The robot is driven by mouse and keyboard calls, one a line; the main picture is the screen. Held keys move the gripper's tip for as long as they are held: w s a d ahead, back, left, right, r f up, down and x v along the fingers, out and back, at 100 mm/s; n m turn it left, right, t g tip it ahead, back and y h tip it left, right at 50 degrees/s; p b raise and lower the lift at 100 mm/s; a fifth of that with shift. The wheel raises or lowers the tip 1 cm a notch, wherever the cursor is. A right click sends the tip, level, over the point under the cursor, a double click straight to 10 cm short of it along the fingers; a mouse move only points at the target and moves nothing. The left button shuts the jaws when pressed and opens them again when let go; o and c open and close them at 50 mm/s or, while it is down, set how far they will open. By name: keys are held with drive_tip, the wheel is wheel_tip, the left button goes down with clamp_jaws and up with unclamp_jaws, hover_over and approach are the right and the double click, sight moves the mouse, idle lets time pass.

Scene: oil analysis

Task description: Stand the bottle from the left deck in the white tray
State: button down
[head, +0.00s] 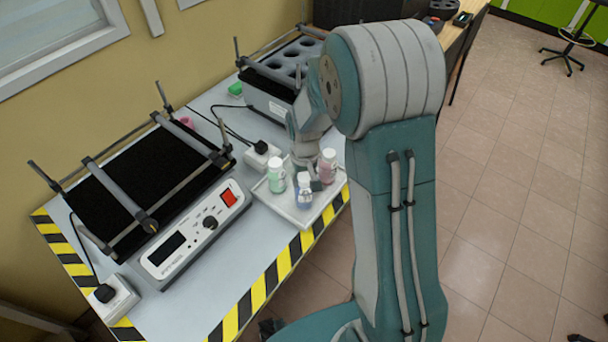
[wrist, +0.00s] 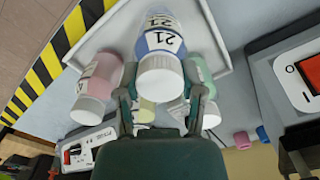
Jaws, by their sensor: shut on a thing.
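The white tray (head: 288,208) sits near the striped table edge in the head view; its rim (wrist: 222,38) also shows in the wrist view. My gripper (head: 313,184) is over the tray. In the wrist view its two fingers (wrist: 160,92) are on either side of a blue-labelled bottle (wrist: 160,42) marked 21, shut on it. This bottle (head: 303,190) looks upright in the tray, white cap up; whether its base touches the tray is unclear. A green bottle (head: 276,174) and a pink bottle (head: 327,166) stand beside it in the tray.
In the wrist view, a yellowish bottle (wrist: 145,110) and a white cap (wrist: 211,117) are partly hidden behind my gripper. A black-topped shaker (head: 130,185) stands left of the tray. A device with round wells (head: 290,65) stands behind. A power plug (head: 261,158) lies close by.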

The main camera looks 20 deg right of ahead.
drive_tip(key=shift+f, duration=0.45)
idle(0.4)
drive_tip(key=shift+c, duration=0.6)
unclamp_jaws()
wheel_tip(320, 180, up, 11)
drive_tip(key=shift+w+f, duration=0.1)
drive_tip(key=s+r+t, duration=0.2)
drive_tip(key=s+r, duration=0.5)
drive_tip(key=s, duration=0.3)
drive_tip(key=s+r+t, duration=0.3)
drive_tip(key=s+r, duration=0.5)
drive_tip(key=s, duration=0.3)
drive_tip(key=shift+m+t, duration=0.3)
